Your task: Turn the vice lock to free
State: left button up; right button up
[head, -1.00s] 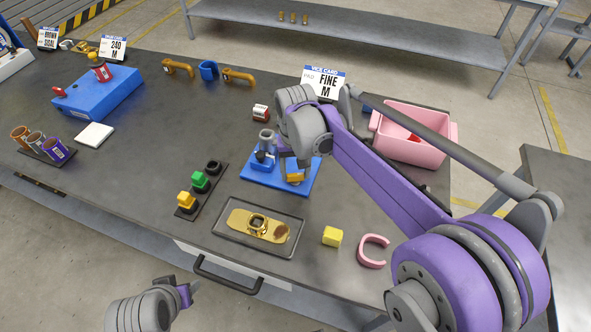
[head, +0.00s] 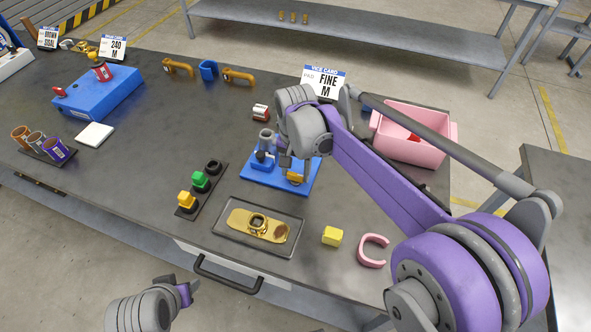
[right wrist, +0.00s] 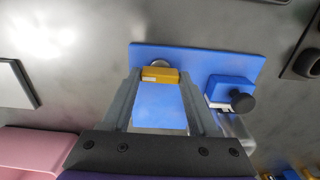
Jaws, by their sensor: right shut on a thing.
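The blue vice fixture (head: 252,178) sits near the middle of the bench, with a blue block and a grey cylinder on its plate. The small yellow lock piece (head: 295,178) is on its right part; it also shows in the right wrist view (right wrist: 160,75). My right gripper (right wrist: 160,82) comes down from above, and its two fingers are closed on the sides of the yellow piece. The wrist view also shows the blue block with a black knob (right wrist: 242,102) just right of the fingers. My left gripper (head: 189,291) is off the bench's front edge, away from the fixture; its fingers are unclear.
A tray with a gold part (head: 225,235) lies in front of the fixture. A yellow cube (head: 332,236) and a pink ring (head: 363,252) lie to its right. A pink bin (head: 430,155) stands at the right, behind my right arm. A button strip (head: 187,212) is at left.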

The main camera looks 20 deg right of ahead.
aim_at(295, 174)
jog(key=o, duration=1.4)
jog(key=shift+r, duration=0.1)
notch_tip(295, 174, up, 11)
jog(key=shift+f+p, duration=0.2)
jog(key=shift+p, duration=0.2)
